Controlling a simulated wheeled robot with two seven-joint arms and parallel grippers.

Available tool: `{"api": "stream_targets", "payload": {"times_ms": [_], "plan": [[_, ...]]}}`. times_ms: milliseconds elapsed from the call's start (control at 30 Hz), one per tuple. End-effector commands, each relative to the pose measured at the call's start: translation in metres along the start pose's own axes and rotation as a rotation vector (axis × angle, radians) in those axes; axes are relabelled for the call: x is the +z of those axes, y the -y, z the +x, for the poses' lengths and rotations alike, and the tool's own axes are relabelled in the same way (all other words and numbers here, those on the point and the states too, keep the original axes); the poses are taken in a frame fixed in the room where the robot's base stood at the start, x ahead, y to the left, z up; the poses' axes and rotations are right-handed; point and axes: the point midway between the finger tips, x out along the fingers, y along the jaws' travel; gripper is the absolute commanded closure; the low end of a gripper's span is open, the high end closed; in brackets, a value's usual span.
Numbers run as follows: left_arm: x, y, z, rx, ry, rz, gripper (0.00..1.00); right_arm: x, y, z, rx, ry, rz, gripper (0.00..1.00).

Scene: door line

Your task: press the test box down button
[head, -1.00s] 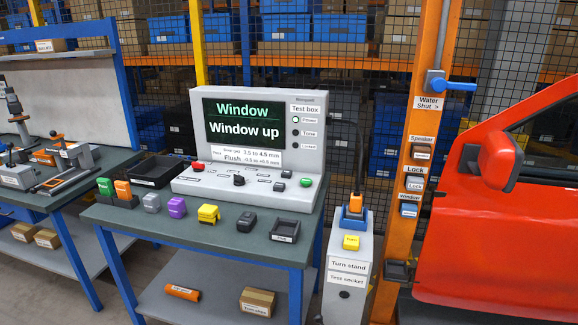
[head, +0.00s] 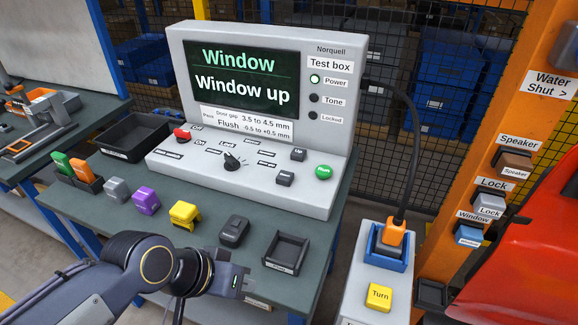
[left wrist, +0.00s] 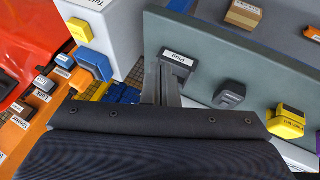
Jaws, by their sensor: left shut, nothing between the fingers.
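The test box (head: 262,110) stands on the green-topped bench, its screen reading "Window" and "Window up". On its sloping panel, the dark down button (head: 285,178) sits just below and left of the up button (head: 298,155). Its small lettering is hard to read. My left gripper (head: 243,283) is low at the front of the bench, well short of the panel and apart from the button. In the left wrist view its fingers (left wrist: 168,85) are together and empty, with the small black tray (left wrist: 177,62) beyond them. My right gripper is not in view.
Between gripper and panel stand a dark block (head: 233,231), a yellow block (head: 185,215) and the black tray (head: 287,252). A turn stand (head: 375,300) with a yellow button is at the right. The panel also carries a knob (head: 232,161) and green button (head: 323,172).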

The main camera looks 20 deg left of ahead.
Motion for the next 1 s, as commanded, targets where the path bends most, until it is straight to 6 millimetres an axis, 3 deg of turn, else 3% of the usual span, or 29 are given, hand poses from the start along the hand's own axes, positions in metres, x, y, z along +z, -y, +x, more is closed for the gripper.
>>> {"api": "stream_targets", "payload": {"times_ms": [233,367,467,567,700,800,900,1000], "plan": [[-0.001,0.000,0.000,0.000,-0.001,-0.001,1.00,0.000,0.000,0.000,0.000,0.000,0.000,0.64],[-0.022,0.000,-0.003,0.000,-0.013,-0.016,1.00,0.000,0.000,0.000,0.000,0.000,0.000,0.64],[-0.064,0.001,-0.004,-0.001,-0.040,-0.050,1.00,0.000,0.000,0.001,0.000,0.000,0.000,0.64],[-0.126,0.005,0.000,-0.001,-0.082,-0.098,1.00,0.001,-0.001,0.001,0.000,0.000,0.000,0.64],[-0.218,0.016,0.024,-0.006,-0.152,-0.171,1.00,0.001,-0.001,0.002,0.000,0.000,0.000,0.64],[-0.273,0.027,0.048,-0.009,-0.198,-0.217,1.00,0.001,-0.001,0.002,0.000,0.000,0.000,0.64],[-0.315,0.036,0.073,-0.011,-0.237,-0.254,1.00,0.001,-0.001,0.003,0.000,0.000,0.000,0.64],[-0.342,0.044,0.092,-0.012,-0.265,-0.279,1.00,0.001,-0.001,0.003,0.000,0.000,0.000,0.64]]}}
